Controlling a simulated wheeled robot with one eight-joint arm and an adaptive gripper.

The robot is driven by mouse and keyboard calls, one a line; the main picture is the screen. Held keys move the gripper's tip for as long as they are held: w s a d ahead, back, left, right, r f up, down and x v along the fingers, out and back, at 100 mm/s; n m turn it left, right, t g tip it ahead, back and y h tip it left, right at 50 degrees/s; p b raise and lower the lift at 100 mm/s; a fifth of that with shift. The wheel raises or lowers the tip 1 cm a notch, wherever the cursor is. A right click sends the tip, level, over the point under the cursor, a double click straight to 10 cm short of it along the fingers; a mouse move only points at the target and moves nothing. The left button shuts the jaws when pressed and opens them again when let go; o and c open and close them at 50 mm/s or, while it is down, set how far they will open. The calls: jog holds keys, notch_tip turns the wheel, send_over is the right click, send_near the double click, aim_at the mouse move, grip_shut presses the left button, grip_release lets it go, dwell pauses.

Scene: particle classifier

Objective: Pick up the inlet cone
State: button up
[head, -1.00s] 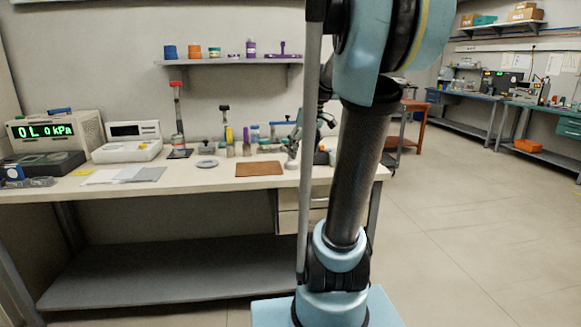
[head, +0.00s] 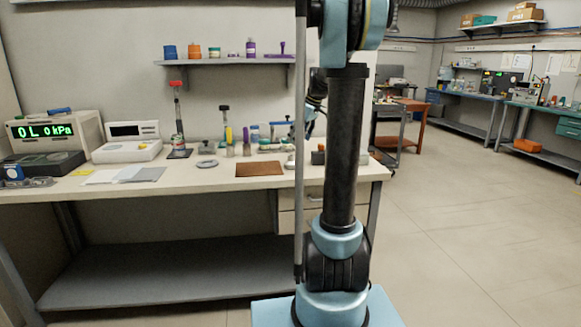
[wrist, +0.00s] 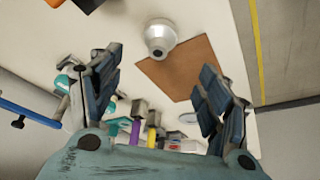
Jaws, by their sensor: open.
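The inlet cone is most likely the pale metallic, round stepped piece (wrist: 160,38) in the wrist view. It stands on the cream bench top beside a brown mat (wrist: 190,70), near the mat's edge. My gripper (wrist: 160,72) is open and empty, its two dark fingers spread wide. The piece shows beyond the fingertips, roughly centred between them and apart from both. In the head view my arm covers much of this end of the bench, so I cannot clearly make out the piece or the fingers there.
The brown mat also shows in the head view (head: 260,169). Several bottles and tools stand behind it along the bench. A blue-barred clamp (wrist: 28,113) is at the left of the wrist view. An orange-and-dark object (wrist: 88,4) is at its top edge.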

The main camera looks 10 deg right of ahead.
aim_at(292, 155)
jog(key=x, duration=0.6)
jog(key=shift+w+a+f, duration=0.1)
jog(key=shift+f, duration=0.25)
jog(key=shift+x, duration=2.6)
jog(key=shift+w, duration=0.15)
jog(key=c, duration=1.2)
